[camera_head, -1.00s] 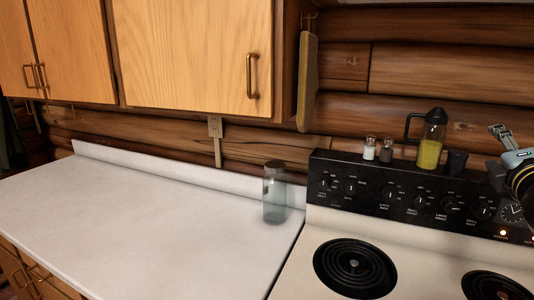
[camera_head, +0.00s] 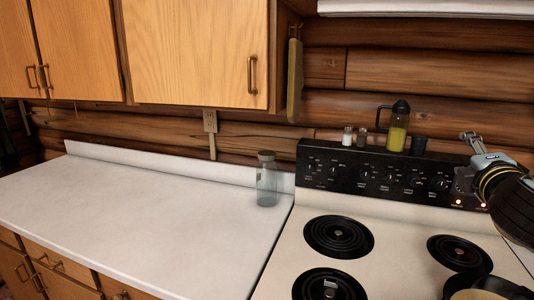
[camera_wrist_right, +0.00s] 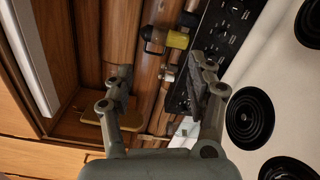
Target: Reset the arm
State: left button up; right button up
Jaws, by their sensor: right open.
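My right gripper (camera_head: 471,138) shows at the right edge of the head view, raised in front of the stove's control panel, with my arm coming in from the right. In the right wrist view the gripper (camera_wrist_right: 163,72) has its two fingers spread with nothing between them. The wrist view is turned on its side, with the log wall and stove beyond the fingers. My left gripper is not in view.
A stove (camera_head: 395,220) with several coil burners stands below my right arm. A pan (camera_head: 485,290) shows at the bottom edge. A glass jar (camera_head: 267,182) stands on the white counter (camera_head: 130,210), otherwise clear. Shakers (camera_head: 347,137) and a yellow-filled bottle (camera_head: 397,130) sit atop the panel.

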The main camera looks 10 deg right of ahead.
jog(key=s+a+f+m+g+y, duration=0.2)
jog(key=s+a+f+m+g, duration=0.3)
jog(key=s+f, duration=0.35)
jog(key=s+a+f+m+g+y, duration=0.3)
jog(key=s+a+f+m, duration=0.35)
jog(key=s+f, duration=0.2)
jog(key=s+a+f+m+g+y, duration=0.1)
jog(key=s+a+m+g+y, duration=0.25)
jog(key=s+a, duration=0.6)
jog(key=s+d+f+g+b, duration=0.15)
jog(key=f+b, duration=0.55)
jog(key=f, duration=1.4)
jog(key=s+d+f+b, duration=0.2)
jog(key=f+b, duration=0.5)
jog(key=f, duration=1.4)
pick_arm(q)
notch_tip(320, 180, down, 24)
jog(key=b, duration=1)
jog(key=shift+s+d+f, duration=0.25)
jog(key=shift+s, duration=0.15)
pick_arm(e)
jog(key=s+f, duration=0.9)
jog(key=f, duration=0.3)
jog(key=s+f+g, duration=0.1)
jog(key=s+f, duration=0.8)
jog(key=f, duration=0.4)
jog(key=shift+d+f+g, duration=0.2)
jog(key=shift+d+g, duration=0.1)
jog(key=shift+d, duration=0.05)
